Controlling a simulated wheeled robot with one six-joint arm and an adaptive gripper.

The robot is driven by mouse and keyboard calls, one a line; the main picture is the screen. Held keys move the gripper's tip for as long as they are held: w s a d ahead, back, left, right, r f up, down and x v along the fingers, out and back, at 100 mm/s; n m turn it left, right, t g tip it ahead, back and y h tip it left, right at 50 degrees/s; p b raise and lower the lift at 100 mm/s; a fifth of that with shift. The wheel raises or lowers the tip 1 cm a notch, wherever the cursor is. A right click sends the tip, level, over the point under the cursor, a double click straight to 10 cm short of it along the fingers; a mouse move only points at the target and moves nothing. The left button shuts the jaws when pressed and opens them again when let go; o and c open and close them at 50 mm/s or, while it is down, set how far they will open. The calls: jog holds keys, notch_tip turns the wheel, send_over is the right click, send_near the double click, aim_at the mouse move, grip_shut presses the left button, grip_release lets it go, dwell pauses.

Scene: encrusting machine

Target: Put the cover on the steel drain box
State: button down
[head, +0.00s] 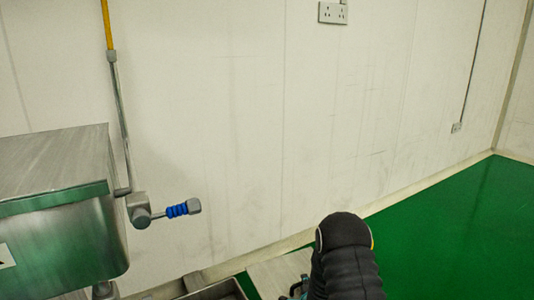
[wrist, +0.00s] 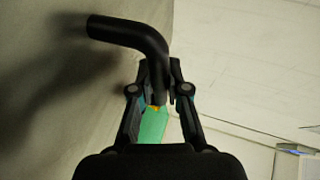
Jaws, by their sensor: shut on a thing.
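My gripper (wrist: 161,72) is shut on a black bent handle (wrist: 130,30) in the wrist view. A flat grey surface (wrist: 45,110), which looks like the cover, carries the handle's shadow. In the head view a pale flat plate (head: 272,274), likely the same cover, shows beside my black arm at the bottom. The rim of a steel box (head: 222,289), likely the drain box, shows at the bottom edge, left of the plate. Most of the box is cut off. My gripper is mostly hidden behind my arm there. I cannot tell whether plate and box touch.
A large steel tank (head: 60,235) stands at the left. A valve with a blue handle (head: 178,210) sticks out beside it, on a pipe (head: 121,120). The pale wall (head: 250,120) is behind. Green floor (head: 450,235) is clear at the right.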

jog(key=s+d+r+p, duration=0.1)
jog(key=s+r+p, duration=0.4)
jog(key=s+r, duration=0.9)
notch_tip(320, 180, up, 4)
jog(key=shift+s+d+f, duration=0.15)
jog(key=shift+s+d, duration=0.1)
jog(key=shift+d, duration=0.05)
jog(key=shift+s, duration=0.1)
